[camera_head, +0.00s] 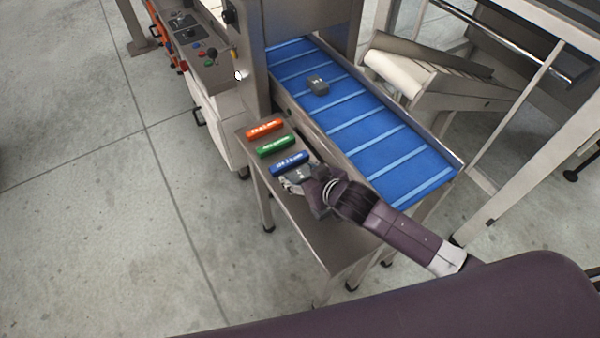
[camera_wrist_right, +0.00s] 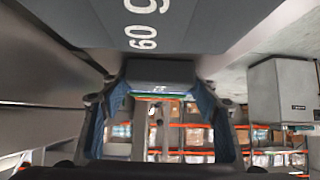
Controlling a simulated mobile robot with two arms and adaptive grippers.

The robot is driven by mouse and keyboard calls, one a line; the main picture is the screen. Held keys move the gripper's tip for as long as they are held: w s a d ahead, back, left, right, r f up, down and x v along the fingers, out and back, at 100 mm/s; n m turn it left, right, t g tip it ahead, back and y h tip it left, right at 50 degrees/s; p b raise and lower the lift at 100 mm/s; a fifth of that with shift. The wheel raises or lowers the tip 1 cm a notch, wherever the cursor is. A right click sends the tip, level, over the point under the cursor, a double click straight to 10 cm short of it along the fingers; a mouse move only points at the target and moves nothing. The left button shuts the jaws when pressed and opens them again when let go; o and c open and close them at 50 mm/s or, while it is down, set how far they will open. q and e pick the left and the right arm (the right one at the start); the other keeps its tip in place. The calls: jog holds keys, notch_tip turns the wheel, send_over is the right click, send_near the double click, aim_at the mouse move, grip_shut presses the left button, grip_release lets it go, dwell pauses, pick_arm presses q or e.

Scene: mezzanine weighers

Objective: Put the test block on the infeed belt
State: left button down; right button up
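A small dark grey block with a pale label (camera_head: 318,86) sits on the blue infeed belt (camera_head: 375,130), towards its far end. A second grey labelled block (camera_head: 298,174) is at my right gripper (camera_head: 292,184), over the steel side table beside the belt. In the right wrist view a large grey face marked "60" and "g" (camera_wrist_right: 145,25) fills the top, close to the fingers. The two right fingers (camera_wrist_right: 160,118) stand apart there, but whether they grip the block cannot be told. My left gripper is out of view.
Orange (camera_head: 265,128), green (camera_head: 276,146) and blue (camera_head: 289,163) labelled bars lie in a row on the side table (camera_head: 345,245), close to the gripper. A raised metal edge runs between table and belt. The belt's near half is clear. A steel frame (camera_head: 530,165) stands right.

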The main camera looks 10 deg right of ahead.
jog(key=o, duration=0.3)
jog(key=shift+r, duration=0.15)
